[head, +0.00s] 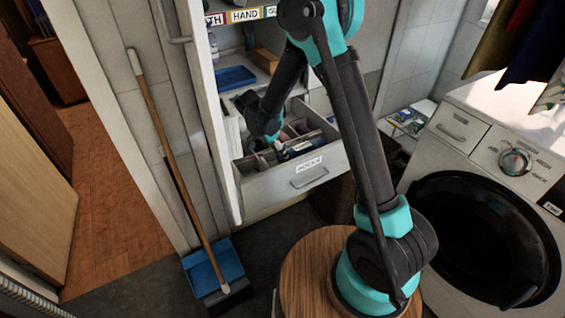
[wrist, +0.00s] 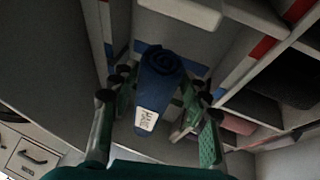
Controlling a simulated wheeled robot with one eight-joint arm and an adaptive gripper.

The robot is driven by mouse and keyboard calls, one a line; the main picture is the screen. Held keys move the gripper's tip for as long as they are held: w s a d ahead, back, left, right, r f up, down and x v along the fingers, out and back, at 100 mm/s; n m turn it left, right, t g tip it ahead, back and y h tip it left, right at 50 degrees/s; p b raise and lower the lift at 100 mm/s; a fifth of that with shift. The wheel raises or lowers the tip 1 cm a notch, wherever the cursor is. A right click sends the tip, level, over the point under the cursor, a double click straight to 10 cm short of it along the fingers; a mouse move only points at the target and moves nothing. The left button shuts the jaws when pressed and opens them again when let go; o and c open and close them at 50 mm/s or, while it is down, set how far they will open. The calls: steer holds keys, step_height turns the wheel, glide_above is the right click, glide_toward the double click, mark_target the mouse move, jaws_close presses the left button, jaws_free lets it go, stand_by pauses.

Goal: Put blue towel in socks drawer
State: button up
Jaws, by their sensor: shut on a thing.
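The open drawer (head: 265,188) has a white front with a label above its handle. The label's lettering is small but looks like the word for socks. Several dark, pinkish and bluish items lie inside between dividers. My gripper (head: 263,146) points down at the left part of this drawer, partly hidden by its own links. In the wrist view my gripper (wrist: 160,112) has its green fingers on both sides of the blue towel (wrist: 160,72), a roll with a white tag. I cannot clearly tell the towel apart in the head view.
A blue tray (head: 235,77) sits on the shelf above the drawer. The white cabinet edge stands close at the left. A broom (head: 172,150) and blue dustpan (head: 212,266) are further left. A washing machine (head: 480,220) stands at the right.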

steer(key=shift+f, duration=1.9)
steer(key=o, duration=1.2)
steer(key=shift+f, duration=0.1)
steer(key=v, duration=1.2)
